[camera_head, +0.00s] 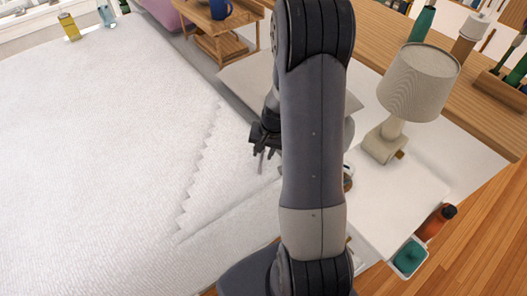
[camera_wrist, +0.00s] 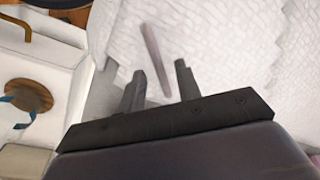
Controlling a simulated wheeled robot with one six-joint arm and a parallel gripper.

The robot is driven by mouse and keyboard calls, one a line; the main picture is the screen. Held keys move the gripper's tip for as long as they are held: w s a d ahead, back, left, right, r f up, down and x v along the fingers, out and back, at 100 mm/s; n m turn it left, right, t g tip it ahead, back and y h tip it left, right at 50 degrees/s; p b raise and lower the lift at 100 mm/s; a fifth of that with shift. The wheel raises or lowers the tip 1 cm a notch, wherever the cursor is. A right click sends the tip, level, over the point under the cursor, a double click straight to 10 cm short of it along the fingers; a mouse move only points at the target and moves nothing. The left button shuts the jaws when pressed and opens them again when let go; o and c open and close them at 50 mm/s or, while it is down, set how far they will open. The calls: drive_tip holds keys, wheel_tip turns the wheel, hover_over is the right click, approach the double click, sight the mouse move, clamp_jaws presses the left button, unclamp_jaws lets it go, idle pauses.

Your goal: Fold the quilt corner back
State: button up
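The white textured quilt (camera_head: 90,150) covers the bed across the left of the head view. A jagged, stepped line runs across it near its right side, with a pale textured area to the right of that line. My gripper (camera_head: 262,150) is over the bed's right edge, partly hidden behind my arm. In the wrist view, my gripper (camera_wrist: 160,68) has its two fingers apart. The quilt (camera_wrist: 225,45) lies beyond the fingertips, and a thin greyish-pink strip (camera_wrist: 155,60) shows between them; I cannot tell what it is. Contact with the quilt cannot be told.
A white bedside surface (camera_head: 385,205) holds a lamp (camera_head: 418,82) right of my arm. A wooden cart (camera_head: 215,42) with a blue mug (camera_head: 216,9) stands behind. The quilt's middle is clear.

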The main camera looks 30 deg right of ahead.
drive_tip(key=shift+f, duration=0.15)
clamp_jaws()
idle(0.6)
